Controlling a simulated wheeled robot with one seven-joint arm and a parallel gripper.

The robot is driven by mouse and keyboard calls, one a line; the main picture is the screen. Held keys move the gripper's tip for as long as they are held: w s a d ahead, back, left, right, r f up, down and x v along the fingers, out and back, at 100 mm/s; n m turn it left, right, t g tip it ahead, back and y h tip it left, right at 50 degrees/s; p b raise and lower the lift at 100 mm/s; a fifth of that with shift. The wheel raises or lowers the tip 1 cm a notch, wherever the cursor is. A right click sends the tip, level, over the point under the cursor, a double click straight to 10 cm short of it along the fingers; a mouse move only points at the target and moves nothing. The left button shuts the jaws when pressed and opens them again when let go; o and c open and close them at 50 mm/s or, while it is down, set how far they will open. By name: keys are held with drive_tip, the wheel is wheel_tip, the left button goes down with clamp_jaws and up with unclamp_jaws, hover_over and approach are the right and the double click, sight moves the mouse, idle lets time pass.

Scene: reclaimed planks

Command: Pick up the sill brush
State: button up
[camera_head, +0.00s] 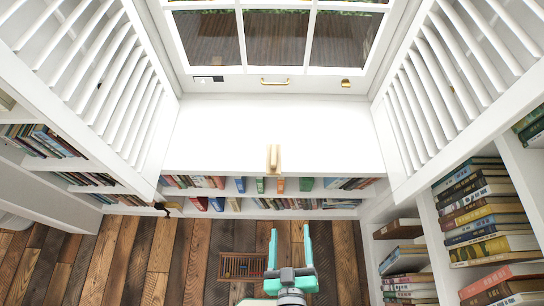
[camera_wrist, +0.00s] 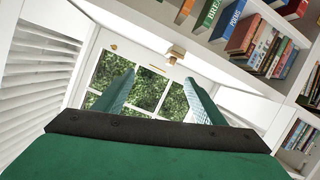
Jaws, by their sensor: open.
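The sill brush appears to be the pale wooden piece (camera_head: 273,157) at the front edge of the white window sill (camera_head: 215,135), with one end at the edge. In the wrist view a tan, blocky piece (camera_wrist: 176,52) at the sill edge looks like the same thing; its bristles cannot be made out. My gripper (camera_head: 290,240) is open and empty, its teal fingers apart. It is in front of the sill, over the floor side, clear of the brush. The fingers also show in the wrist view (camera_wrist: 160,88), pointing towards the window.
Bookshelves (camera_head: 330,203) run below the sill. Louvred white shutters (camera_head: 120,90) flank it on both sides. A tall bookcase with stacked books (camera_head: 487,215) stands at right. The window (camera_head: 275,40) is behind, with a brass handle (camera_head: 274,82). A slatted brown grille (camera_head: 243,266) is on the plank floor.

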drive_tip(key=w+d+r+g+h, duration=0.25)
drive_tip(key=w+d, duration=0.35)
drive_tip(key=w, duration=0.3)
drive_tip(key=w+d+r+m+g+h, duration=0.1)
drive_tip(key=w+d+h, duration=0.2)
drive_tip(key=w+d, duration=0.5)
drive_tip(key=w+d+r+g+h, duration=0.15)
drive_tip(key=w+d, duration=0.25)
drive_tip(key=w, duration=0.7)
drive_tip(key=m+g+y, duration=0.2)
drive_tip(key=g+y, duration=0.5)
drive_tip(key=g, duration=0.1)
approach(274, 155)
drive_tip(key=shift+w+d+f, duration=0.15)
drive_tip(key=shift+d+f, duration=0.25)
drive_tip(key=shift+f, duration=0.05)
drive_tip(key=shift+a+f, duration=0.2)
drive_tip(key=shift+a, duration=0.1)
drive_tip(key=f, duration=0.3)
drive_tip(key=w+f, duration=0.1)
drive_tip(key=f, duration=0.6)
drive_tip(key=shift+w+f, duration=0.15)
drive_tip(key=shift+w, duration=0.1)
drive_tip(key=c, duration=1.3)
